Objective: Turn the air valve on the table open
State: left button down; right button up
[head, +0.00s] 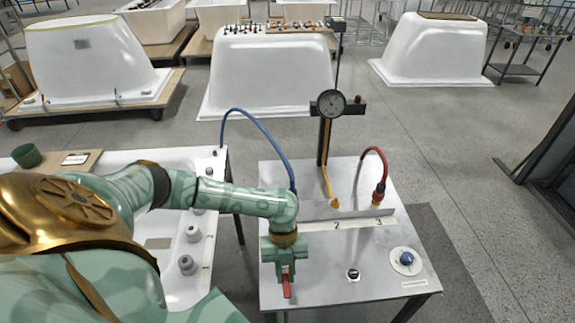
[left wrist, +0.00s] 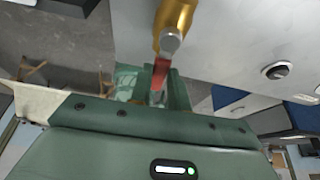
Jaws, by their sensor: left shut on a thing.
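The air valve shows in the left wrist view as a brass body (left wrist: 175,22) with a red lever handle (left wrist: 161,72). In the head view only the red handle (head: 287,288) shows, below my left gripper, at the front left of the metal table (head: 330,280); my gripper and wrist hide the valve body. My left gripper (head: 285,272) is shut on the red handle. Its green fingers (left wrist: 158,92) also show around the handle in the left wrist view. My right gripper is in neither view.
A pressure gauge (head: 331,103) stands on a post behind the table. Blue (head: 262,130), yellow (head: 328,185) and red (head: 376,155) hoses rise there. A blue knob (head: 407,258) and a black-and-white button (head: 353,274) sit to the right. A white bench (head: 150,220) lies left.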

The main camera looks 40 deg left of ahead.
pick_arm(q)
jog(key=shift+a+m, duration=0.1)
jog(key=shift+m, duration=0.2)
jog(key=c, duration=1.3)
grip_release()
jog(key=p+v, duration=0.2)
jog(key=v, duration=1.4)
jog(key=shift+w+r, duration=0.1)
jog(key=shift+r, duration=0.05)
